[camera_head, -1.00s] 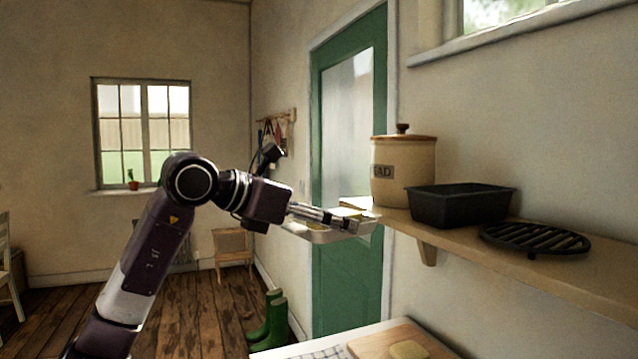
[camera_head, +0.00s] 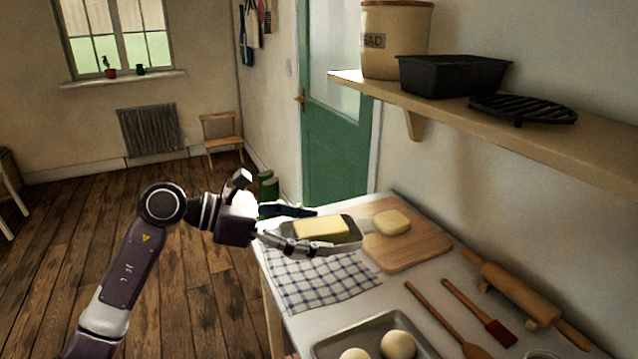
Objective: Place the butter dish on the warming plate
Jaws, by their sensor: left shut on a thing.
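The butter dish (camera_head: 352,231) is a shallow metallic-looking tray with a yellow block of butter (camera_head: 322,227) in it. It is held roughly level, in the picture in front of the far end of the worktop, between the checked cloth and the wooden board. My left gripper (camera_head: 316,231) is shut on the dish from the left, with one finger along its near side and one at its far side. I cannot tell how high the dish is above the worktop. I see nothing that is clearly a warming plate. My right gripper is not in view.
The worktop (camera_head: 395,284) holds a checked cloth (camera_head: 315,285), a board (camera_head: 420,252) with a pale round piece (camera_head: 391,222), a rolling pin (camera_head: 515,292), utensils and a baking tray (camera_head: 350,342). The wall shelf (camera_head: 455,125) holds a crock (camera_head: 396,40), a black tin (camera_head: 452,76) and a round black grate (camera_head: 522,108).

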